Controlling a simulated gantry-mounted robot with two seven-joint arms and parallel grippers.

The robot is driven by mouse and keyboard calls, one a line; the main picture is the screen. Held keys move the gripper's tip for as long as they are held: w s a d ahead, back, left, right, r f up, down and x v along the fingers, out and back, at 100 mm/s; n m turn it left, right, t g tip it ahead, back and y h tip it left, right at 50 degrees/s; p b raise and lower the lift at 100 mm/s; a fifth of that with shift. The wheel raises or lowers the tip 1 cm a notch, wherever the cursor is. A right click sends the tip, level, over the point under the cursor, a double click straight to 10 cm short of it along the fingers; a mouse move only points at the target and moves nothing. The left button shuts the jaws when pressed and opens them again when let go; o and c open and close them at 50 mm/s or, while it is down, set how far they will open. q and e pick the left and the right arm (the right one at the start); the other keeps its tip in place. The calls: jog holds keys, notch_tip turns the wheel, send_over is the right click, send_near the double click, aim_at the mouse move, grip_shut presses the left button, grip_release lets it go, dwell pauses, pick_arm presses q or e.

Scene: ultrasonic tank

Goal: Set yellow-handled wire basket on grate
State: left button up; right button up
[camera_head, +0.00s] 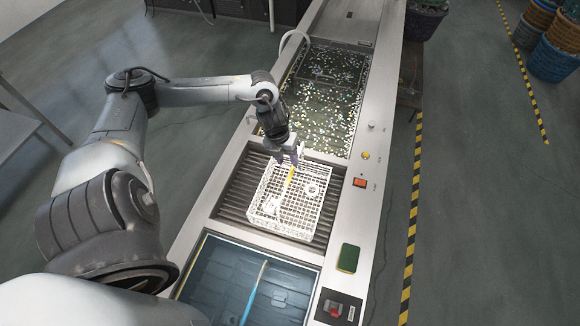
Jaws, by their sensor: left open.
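The white wire basket (299,217) with a yellow handle (289,181) sits on the dark slatted grate (236,204), in the middle bay of the metal bench. It looks roughly level and lies toward the right of the grate. My left gripper (287,157) is open just above the back part of the basket, close to the top end of the yellow handle. I cannot tell whether the fingers touch the handle. My right gripper is not in view.
Behind the grate is a tank (320,98) of liquid with many light specks. In front is a blue-lined basin (215,275) with a blue-handled item (254,290). A green-and-yellow sponge (348,258), an orange switch (360,183) and a red button (334,308) are on the right rim.

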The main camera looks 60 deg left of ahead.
pick_arm(q)
jog(key=w+d+f+n+t+h, duration=0.15)
jog(key=d+n+t, duration=0.5)
jog(key=d, duration=1.55)
jog(key=s+d+r+n+g+y, duration=0.2)
jog(key=s+n, duration=1)
jog(key=n, duration=0.6)
jog(key=d+g+y, duration=0.1)
jog(key=g, duration=0.1)
jog(key=shift+d+r+g, duration=0.15)
jog(key=shift+d+g, duration=0.05)
jog(key=shift+g, duration=0.15)
jog(key=shift+n, duration=0.25)
